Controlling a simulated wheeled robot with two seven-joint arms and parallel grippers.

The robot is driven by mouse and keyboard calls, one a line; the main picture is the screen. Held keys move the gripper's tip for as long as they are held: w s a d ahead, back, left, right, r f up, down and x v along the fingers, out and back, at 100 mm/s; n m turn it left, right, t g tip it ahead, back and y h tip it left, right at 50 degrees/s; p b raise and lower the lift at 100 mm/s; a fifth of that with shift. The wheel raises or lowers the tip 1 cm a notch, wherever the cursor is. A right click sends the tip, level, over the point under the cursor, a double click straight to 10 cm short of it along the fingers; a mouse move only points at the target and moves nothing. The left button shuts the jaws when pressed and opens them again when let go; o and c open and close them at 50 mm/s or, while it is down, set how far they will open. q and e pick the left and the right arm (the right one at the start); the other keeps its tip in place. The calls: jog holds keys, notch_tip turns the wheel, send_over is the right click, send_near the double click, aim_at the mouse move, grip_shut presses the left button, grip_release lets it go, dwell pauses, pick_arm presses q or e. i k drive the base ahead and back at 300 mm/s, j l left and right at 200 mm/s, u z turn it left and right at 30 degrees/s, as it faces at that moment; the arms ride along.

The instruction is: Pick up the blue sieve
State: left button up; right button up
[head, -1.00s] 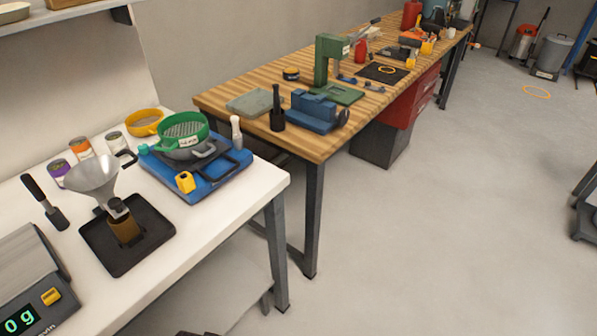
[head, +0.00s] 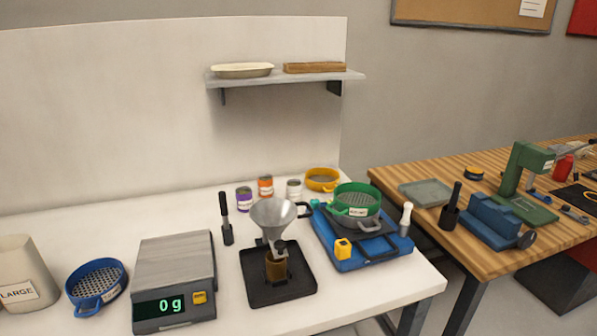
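The blue sieve (head: 96,284) is a round blue ring with a perforated grey mesh, a handle towards the front and a white label. It sits on the white bench at the lower left of the head view, between the bin marked LARGE and the scale. Its front edge is close to the bottom of the picture. Neither of my grippers shows in the head view.
A beige LARGE bin (head: 22,275) stands left of the sieve, and a scale (head: 174,268) reading 0 g stands right. Further right are a funnel (head: 274,217) over a black tray (head: 253,297) and a green sieve (head: 357,197) on a blue device (head: 335,257). A wooden workbench (head: 405,180) stands at right.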

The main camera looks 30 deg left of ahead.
aim_at(96, 282)
jog(key=u, duration=2.45)
jog(key=z, duration=1.7)
jog(key=u, duration=1.7)
jog(key=j+z, duration=0.15)
jog(key=j, duration=0.85)
